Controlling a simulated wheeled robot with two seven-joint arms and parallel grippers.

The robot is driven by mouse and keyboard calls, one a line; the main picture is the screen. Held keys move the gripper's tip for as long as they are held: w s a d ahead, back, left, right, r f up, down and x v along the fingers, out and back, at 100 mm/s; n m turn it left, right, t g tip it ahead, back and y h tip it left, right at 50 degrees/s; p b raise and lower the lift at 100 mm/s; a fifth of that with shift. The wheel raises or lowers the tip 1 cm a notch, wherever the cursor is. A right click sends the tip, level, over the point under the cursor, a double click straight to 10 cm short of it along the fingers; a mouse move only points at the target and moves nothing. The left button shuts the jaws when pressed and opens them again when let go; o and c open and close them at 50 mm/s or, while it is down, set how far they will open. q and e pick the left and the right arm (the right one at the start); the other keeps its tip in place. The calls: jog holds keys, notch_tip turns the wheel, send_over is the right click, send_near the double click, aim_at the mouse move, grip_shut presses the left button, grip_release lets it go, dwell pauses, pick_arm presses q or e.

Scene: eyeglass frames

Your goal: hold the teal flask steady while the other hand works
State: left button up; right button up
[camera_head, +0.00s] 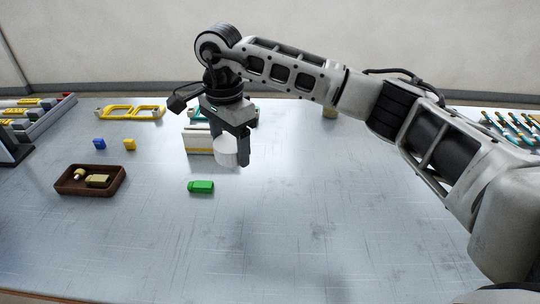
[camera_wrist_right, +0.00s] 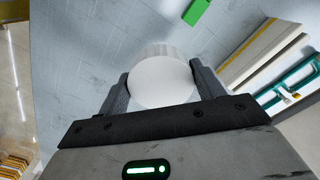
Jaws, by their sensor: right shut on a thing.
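My right gripper (camera_head: 236,153) is above the table near its middle, fingers pointing down, shut on a white round cylinder (camera_head: 226,156). In the right wrist view the cylinder (camera_wrist_right: 160,80) sits between the two dark fingers, its pale round end toward the camera. I see no teal flask in either view. A teal frame-like piece (camera_wrist_right: 292,82) shows at the right of the right wrist view, beside a cream and yellow block. My left gripper is not in view.
A green block (camera_head: 201,186) lies just in front of the gripper. A cream block (camera_head: 199,140) stands behind the cylinder. The front right table is clear.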

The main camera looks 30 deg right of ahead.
jog(key=d+f+p, duration=0.1)
jog(key=d+f, duration=0.2)
jog(key=d, duration=0.5)
send_over(283, 173)
jog(key=a, duration=0.1)
notch_tip(283, 173, down, 5)
jog(key=shift+s+f, duration=0.1)
jog(key=shift+s, duration=0.05)
jog(key=shift+d+f, duration=0.25)
jog(key=shift+f, duration=0.1)
jog(key=shift+d+f, duration=0.15)
jog(key=shift+f, duration=0.8)
jog(key=shift+d+f, duration=0.1)
jog(key=shift+f, duration=0.85)
jog(key=o, duration=1.1)
notch_tip(283, 173, up, 12)
jog(key=shift+r, duration=0.1)
